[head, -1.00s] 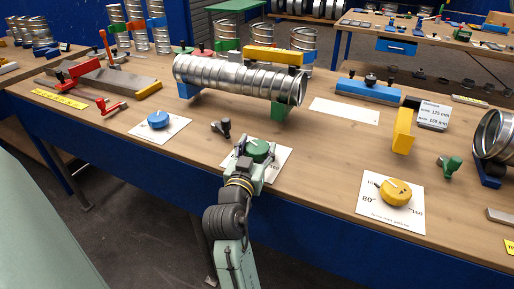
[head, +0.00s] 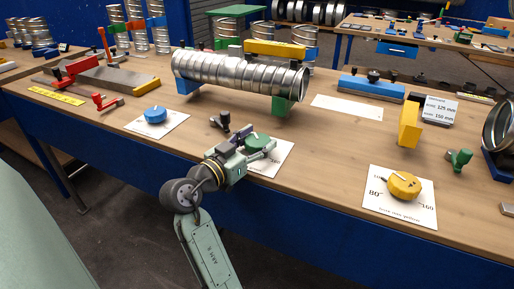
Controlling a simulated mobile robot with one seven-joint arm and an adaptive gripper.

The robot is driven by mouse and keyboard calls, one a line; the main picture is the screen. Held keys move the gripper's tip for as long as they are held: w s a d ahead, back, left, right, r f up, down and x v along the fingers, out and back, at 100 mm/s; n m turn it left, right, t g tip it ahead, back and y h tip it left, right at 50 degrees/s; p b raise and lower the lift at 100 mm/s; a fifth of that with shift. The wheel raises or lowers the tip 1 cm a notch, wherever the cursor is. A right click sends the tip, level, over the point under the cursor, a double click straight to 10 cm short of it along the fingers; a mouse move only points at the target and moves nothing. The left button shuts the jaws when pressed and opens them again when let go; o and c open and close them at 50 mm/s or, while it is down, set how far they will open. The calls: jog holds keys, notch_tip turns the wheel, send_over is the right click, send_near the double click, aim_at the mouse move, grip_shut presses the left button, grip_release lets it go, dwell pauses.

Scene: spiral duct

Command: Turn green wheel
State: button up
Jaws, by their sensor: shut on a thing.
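The green wheel (head: 257,141) is a round knob on a white card (head: 277,157) near the front edge of the workbench. My gripper (head: 254,143) is at the wheel, with its fingers on either side of it, shut on it. My arm comes in from the lower left, and the gripper hides part of the wheel and the card. Any scale marks under the gripper are hidden.
A blue wheel (head: 155,115) on a card is to the left and a yellow wheel (head: 403,185) on a card to the right. A spiral duct (head: 238,75) lies behind on supports. A small dark clamp (head: 222,121) stands just behind my gripper.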

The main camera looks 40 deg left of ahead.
jog(key=shift+m+h+b, duration=0.4)
jog(key=shift+m+h, duration=0.2)
jog(key=shift+h, duration=0.3)
jog(key=o, duration=1.2)
jog(key=shift+c, duration=0.2)
jog(key=s+a, duration=0.1)
jog(key=s, duration=1.1)
jog(key=shift+a, duration=0.3)
jog(key=shift+w, duration=0.1)
